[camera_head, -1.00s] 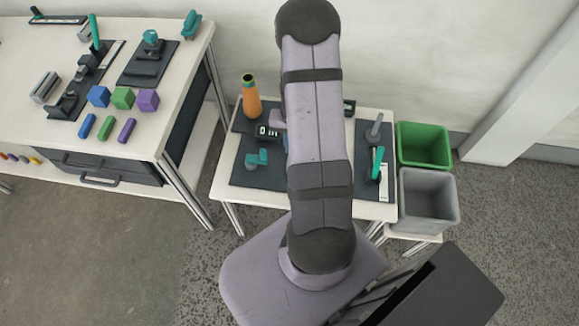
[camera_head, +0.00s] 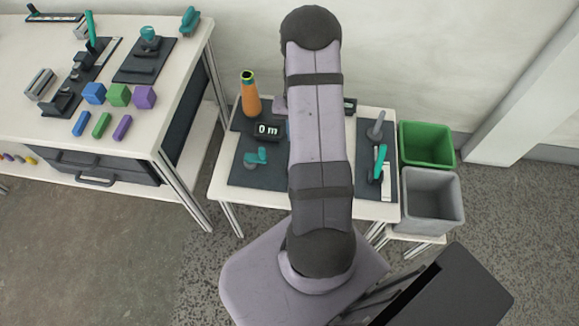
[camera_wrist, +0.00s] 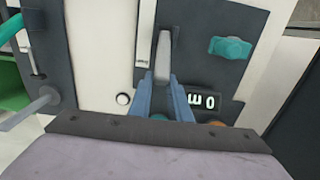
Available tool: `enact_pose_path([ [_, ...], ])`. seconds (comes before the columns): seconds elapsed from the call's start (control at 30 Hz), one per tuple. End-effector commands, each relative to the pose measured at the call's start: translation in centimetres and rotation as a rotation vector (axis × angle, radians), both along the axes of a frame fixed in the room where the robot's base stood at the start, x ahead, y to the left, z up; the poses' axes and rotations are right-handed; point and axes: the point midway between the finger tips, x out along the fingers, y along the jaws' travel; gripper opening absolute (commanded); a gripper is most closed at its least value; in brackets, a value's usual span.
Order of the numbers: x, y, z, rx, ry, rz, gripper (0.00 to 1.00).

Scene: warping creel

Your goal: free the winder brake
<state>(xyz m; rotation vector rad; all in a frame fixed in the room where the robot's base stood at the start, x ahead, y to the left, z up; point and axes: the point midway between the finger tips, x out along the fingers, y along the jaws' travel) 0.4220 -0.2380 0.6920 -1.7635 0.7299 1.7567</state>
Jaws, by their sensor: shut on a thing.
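In the wrist view my gripper (camera_wrist: 165,84) has its two blue fingers closed around a pale grey lever (camera_wrist: 163,54), which looks like the winder brake lever. The lever stands beside a narrow light slotted plate (camera_wrist: 145,35) on a dark panel. The lever's lower end is hidden between the fingers. A black display (camera_wrist: 203,101) sits just right of the fingers; it reads 0 m in the head view (camera_head: 268,130). A teal handle (camera_wrist: 230,47) lies farther right, also seen in the head view (camera_head: 255,156). My arm hides the gripper and lever in the head view.
An orange cone (camera_head: 250,98) stands at the table's back left. A grey post (camera_head: 376,127) and teal lever (camera_head: 379,162) stand on the right panel. Green (camera_head: 427,146) and grey (camera_head: 459,200) bins are right of the table. A larger bench (camera_head: 150,120) is left.

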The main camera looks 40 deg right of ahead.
Motion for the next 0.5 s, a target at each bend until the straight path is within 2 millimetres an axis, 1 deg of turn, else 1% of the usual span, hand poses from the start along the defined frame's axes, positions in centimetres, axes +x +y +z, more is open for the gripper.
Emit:
enact_pose_path([
  [0.1, -0.13, 0.10, -0.10, 0.002, 0.004, 0.000, 0.06],
  [0.13, -0.13, 0.11, -0.10, 0.002, 0.004, 0.000, 0.24],
  [0.2, -0.13, 0.11, -0.10, 0.002, 0.004, 0.000, 0.38],
  [0.5, -0.09, 0.08, 0.04, 0.002, 0.002, 0.000, 0.38],
])
